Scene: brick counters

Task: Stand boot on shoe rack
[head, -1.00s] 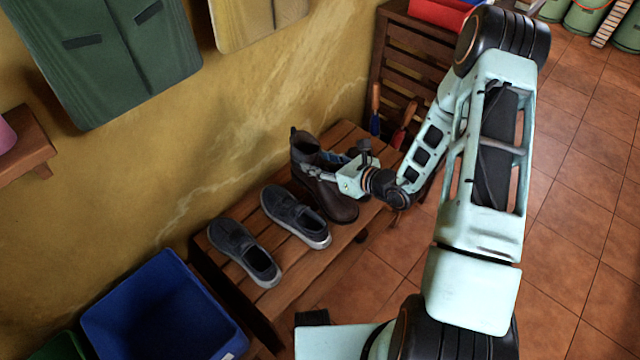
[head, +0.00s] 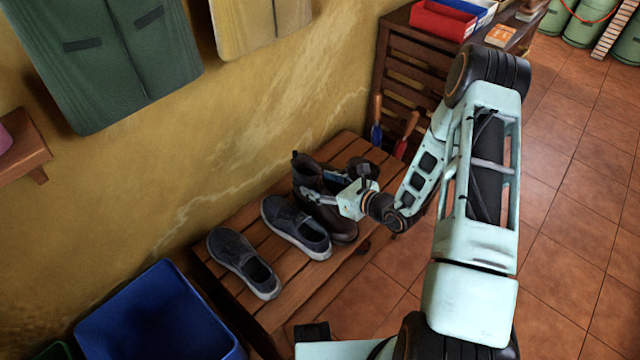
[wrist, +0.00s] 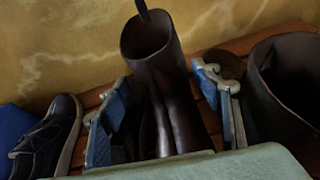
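A dark brown boot (head: 342,228) stands upright on the slatted wooden shoe rack (head: 302,297), beside two dark grey shoes, the nearer one (head: 297,229) and the farther-left one (head: 243,263). My gripper (head: 321,187) is around the boot's shaft, one finger on each side. In the wrist view, the boot's shaft (wrist: 158,62) rises between the spread fingers (wrist: 165,108), with a gap at the left finger; contact at the right finger is unclear. A second brown boot (wrist: 288,90) stands to the right, mostly hidden behind my gripper in the head view. The first boot's sole is partly hidden.
A blue bin (head: 155,318) is at the rack's left end. A dark slatted cabinet (head: 412,72) with red (head: 442,20) and blue trays stands beyond the right end, with hand tools (head: 405,137) near it. The yellow wall is close behind the rack.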

